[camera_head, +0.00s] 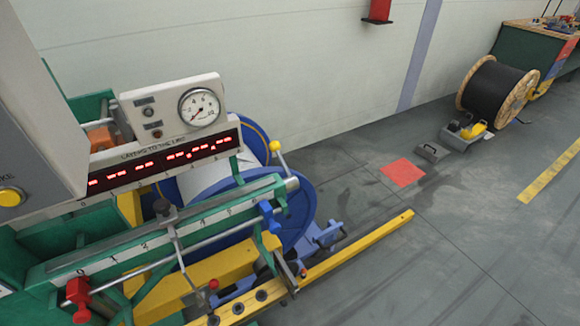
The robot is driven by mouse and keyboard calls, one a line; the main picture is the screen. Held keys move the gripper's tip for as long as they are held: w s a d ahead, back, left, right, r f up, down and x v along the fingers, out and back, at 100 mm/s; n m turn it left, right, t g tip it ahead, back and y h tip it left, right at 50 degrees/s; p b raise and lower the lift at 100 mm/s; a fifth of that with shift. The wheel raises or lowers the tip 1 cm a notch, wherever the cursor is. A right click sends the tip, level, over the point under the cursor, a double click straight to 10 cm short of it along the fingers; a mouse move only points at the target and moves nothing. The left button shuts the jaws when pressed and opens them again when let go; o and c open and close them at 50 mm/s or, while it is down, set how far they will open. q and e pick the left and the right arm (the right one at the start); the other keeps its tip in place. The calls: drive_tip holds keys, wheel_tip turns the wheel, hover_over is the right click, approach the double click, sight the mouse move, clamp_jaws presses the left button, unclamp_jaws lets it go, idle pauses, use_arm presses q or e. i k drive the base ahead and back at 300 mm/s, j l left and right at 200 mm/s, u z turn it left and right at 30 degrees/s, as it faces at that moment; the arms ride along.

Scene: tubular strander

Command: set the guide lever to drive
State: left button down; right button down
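A short lever with a yellow ball knob (275,146) stands at the right end of the green traverse beam (225,205), next to a grey cylinder end. It leans slightly left of upright. I cannot tell for certain that this is the guide lever, and no drive marking is readable beside it. A dark knob (163,207) on a grey post sits midway along the beam, with a thin rod running down from it. A red clamp (78,292) is at the beam's left end and a blue clamp (269,212) near its right end. Neither of my grippers shows.
A gauge panel (176,107) and red digital display stand above the beam. A blue reel (300,215) is behind it. A yellow rail (350,247) lies low at the front right.

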sight(292, 182)
drive_tip(key=i+l, duration=0.15)
drive_tip(key=l, duration=0.2)
drive_tip(key=i+l, duration=0.15)
drive_tip(key=l, duration=0.15)
drive_tip(key=i+l, duration=0.1)
drive_tip(key=l, duration=0.25)
drive_tip(key=i+l, duration=0.15)
drive_tip(key=l, duration=0.15)
drive_tip(key=l+z, duration=0.05)
